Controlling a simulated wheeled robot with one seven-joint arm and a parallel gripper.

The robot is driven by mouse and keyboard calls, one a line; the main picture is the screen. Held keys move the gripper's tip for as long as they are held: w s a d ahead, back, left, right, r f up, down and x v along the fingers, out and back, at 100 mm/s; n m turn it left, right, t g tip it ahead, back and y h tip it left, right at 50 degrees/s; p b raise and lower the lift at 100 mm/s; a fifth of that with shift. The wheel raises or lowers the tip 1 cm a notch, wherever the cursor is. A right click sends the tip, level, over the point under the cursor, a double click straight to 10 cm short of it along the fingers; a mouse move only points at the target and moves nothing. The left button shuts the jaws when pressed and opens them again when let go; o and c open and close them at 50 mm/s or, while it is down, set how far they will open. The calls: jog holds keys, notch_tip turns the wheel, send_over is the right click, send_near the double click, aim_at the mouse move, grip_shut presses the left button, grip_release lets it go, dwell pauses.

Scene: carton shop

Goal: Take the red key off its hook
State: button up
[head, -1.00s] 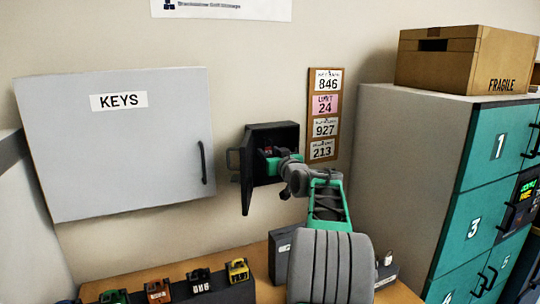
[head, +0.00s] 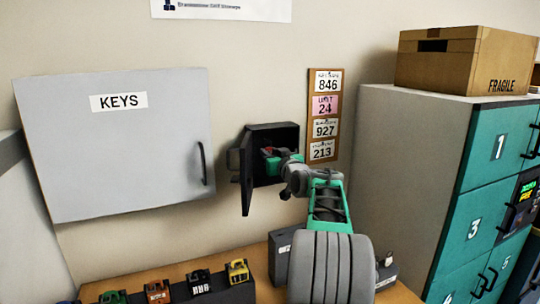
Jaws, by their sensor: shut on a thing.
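A small dark key box (head: 284,134) hangs on the wall with its door (head: 246,175) swung open to the left. My gripper (head: 271,153) reaches into the box from the right and is shut. A small patch of red, the red key (head: 267,150), shows at its fingertips inside the box. The hook is hidden by the gripper and the dark interior, so I cannot tell whether the key still touches it.
A grey cabinet marked KEYS (head: 120,150) is closed on the wall at left. A number board (head: 324,115) hangs close to the right of the box. Below, a desk holds several coloured padlocks (head: 157,292). Numbered teal lockers (head: 480,200) stand at right under a FRAGILE carton (head: 460,65).

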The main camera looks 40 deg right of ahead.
jog(key=shift+s+r, duration=0.15)
jog(key=shift+r, duration=0.25)
jog(key=shift+s+a+f+b, duration=0.15)
jog(key=shift+s+b, duration=0.3)
jog(key=shift+b, duration=0.25)
jog(key=shift+b+v, duration=1)
jog(key=shift+v, duration=0.2)
jog(key=b+v, duration=0.3)
jog(key=v, duration=0.2)
jog(key=shift+s+a+b, duration=0.1)
jog(key=shift+b, duration=0.3)
